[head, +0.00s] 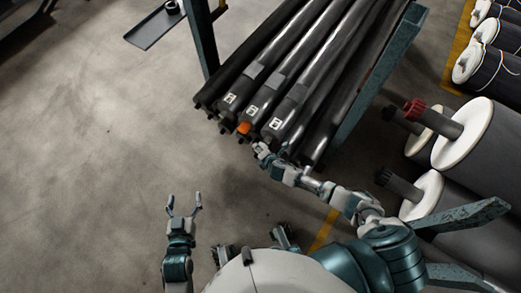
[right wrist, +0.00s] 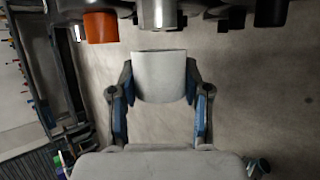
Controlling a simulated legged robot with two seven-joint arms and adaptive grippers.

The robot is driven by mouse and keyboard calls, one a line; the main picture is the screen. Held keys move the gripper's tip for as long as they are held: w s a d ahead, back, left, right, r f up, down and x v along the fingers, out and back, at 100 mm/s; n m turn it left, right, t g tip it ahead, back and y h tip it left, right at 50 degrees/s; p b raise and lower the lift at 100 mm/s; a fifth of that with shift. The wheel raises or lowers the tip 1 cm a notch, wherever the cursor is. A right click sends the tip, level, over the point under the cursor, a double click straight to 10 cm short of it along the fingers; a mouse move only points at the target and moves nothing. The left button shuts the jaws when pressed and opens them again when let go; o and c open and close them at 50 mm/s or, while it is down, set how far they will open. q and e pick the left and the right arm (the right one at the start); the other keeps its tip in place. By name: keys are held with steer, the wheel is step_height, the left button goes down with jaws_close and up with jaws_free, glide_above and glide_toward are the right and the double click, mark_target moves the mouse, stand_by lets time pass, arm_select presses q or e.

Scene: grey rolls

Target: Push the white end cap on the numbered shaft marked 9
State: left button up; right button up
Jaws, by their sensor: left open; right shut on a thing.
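Several dark numbered shafts (head: 290,65) lie side by side on a rack, with white number labels (head: 275,123) near their front ends. The digits are too small to read surely, so I cannot tell which is 9. My right gripper (right wrist: 158,85) is shut on the white end cap (right wrist: 159,70). In the right wrist view a pale metallic shaft end (right wrist: 157,14) is just above the cap, with a visible gap. In the head view the right gripper (head: 259,149) is just below the shaft ends. My left gripper (head: 184,206) is open and empty over the floor.
An orange cap (head: 244,128) sits on one shaft end; it also shows in the right wrist view (right wrist: 100,27), left of the pale end. The teal rack frame (head: 375,85) stands right of the shafts.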

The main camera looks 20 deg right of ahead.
steer(key=shift+d, duration=0.45)
arm_select(q)
steer(key=shift+d+r, duration=0.4)
steer(key=shift+d, duration=0.05)
arm_select(e)
steer(key=shift+w+a, duration=0.1)
steer(key=shift+a, duration=0.05)
arm_select(q)
steer(key=shift+a+f, duration=0.1)
steer(key=shift+a, duration=0.2)
arm_select(e)
steer(key=shift+a, duration=0.25)
arm_select(q)
steer(key=shift+d, duration=0.2)
arm_select(e)
steer(key=shift+d, duration=0.15)
steer(key=shift+d+p, duration=0.1)
steer(key=shift+p, duration=0.35)
arm_select(q)
steer(key=shift+r, duration=0.35)
steer(key=shift+a, duration=0.1)
